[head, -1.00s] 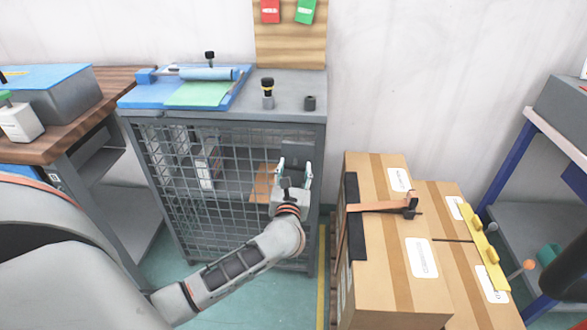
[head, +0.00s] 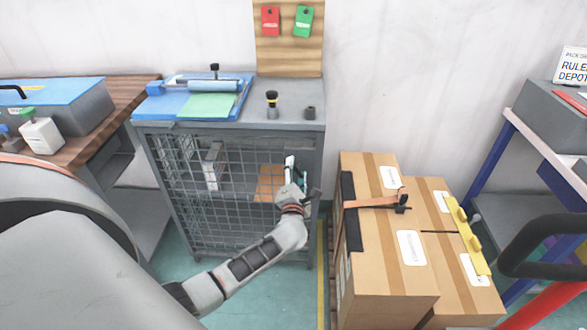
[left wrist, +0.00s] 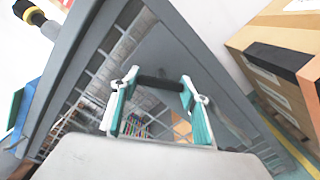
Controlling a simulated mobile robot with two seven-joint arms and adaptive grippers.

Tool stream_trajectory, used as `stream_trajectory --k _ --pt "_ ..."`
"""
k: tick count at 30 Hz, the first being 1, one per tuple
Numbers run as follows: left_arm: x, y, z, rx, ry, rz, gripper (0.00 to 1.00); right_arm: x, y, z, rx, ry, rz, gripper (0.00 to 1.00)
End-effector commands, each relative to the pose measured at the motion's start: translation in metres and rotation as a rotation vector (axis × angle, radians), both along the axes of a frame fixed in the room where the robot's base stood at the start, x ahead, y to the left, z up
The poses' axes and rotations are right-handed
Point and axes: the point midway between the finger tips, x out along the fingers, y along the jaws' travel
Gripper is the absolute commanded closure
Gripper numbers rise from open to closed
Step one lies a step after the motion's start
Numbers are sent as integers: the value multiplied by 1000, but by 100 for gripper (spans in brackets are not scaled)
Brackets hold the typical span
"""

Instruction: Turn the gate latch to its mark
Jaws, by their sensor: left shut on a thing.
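The gate latch is a dark bar (left wrist: 160,84) between my left fingers in the left wrist view. My left gripper (head: 294,166) is shut on it at the upper right of the mesh gate (head: 232,195) of the grey cabinet. In the left wrist view the gripper (left wrist: 160,78) has one teal-and-white finger at each end of the bar. In the head view the gripper looks rolled and hides the latch. I cannot make out the latch's mark. My right gripper is not in view.
Stacked cardboard boxes (head: 390,250) stand close to the right of the cabinet (head: 285,90). A black and red handle-like thing (head: 550,245) shows at the lower right. Green floor is free before the cabinet.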

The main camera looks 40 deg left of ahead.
Motion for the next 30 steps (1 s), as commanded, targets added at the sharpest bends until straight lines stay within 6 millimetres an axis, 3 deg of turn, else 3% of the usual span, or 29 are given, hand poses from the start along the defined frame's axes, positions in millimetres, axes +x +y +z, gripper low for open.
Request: stream_trajectory --k 15,30 --pt "0 0 4 332 204 0 77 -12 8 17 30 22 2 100" --pt "0 0 2 424 260 0 77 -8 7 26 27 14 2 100"
